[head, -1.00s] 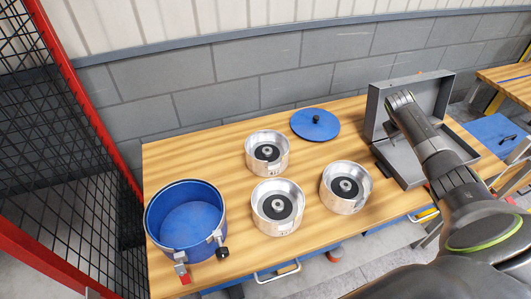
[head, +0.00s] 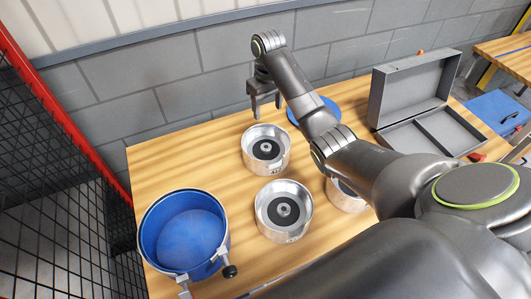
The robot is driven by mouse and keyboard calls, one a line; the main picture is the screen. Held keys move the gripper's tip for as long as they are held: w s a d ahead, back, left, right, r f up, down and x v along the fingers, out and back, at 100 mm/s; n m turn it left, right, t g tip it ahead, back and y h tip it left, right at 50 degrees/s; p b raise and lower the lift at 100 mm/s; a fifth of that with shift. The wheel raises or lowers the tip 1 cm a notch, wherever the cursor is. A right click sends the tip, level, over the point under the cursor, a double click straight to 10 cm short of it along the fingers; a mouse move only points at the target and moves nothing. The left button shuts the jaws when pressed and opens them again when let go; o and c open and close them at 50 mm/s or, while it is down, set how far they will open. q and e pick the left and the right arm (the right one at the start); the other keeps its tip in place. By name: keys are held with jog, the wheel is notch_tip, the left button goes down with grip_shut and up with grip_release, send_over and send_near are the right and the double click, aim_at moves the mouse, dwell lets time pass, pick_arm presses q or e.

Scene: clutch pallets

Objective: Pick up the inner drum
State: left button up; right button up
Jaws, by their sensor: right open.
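Three silver metal drums with black centres stand on the wooden table. One drum (head: 266,168) is at the back, one (head: 284,236) is at the front, and one (head: 344,204) at the right is partly hidden by my right arm. My right gripper (head: 265,112) is open, its fingers pointing down just above and behind the back drum, apart from it and empty. A blue round tub (head: 149,236) with metal clamps stands at the front left. I cannot tell which drum is the inner one. My left gripper is out of view.
A blue lid (head: 330,106) lies behind my right arm, partly hidden. An open grey case (head: 410,86) with an empty divided tray stands at the back right. The grey block wall is close behind the table (head: 170,160). A red-framed mesh fence is at the left.

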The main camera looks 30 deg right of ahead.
jog(key=b, duration=0.3)
send_over(265, 145)
notch_tip(265, 145, down, 4)
jog(key=f+b, duration=0.7)
jog(key=shift+s+d, duration=0.15)
jog(key=shift+d, duration=0.15)
jog(key=f, duration=0.1)
jog(key=f+p, duration=0.1)
jog(key=f, duration=0.2)
jog(key=shift+s+a+f, duration=0.15)
jog(key=shift+a, duration=0.15)
jog(key=shift+f, duration=0.5)
grip_shut()
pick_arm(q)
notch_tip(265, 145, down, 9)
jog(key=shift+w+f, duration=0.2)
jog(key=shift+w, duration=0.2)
pick_arm(e)
jog(key=shift+w+r, duration=0.25)
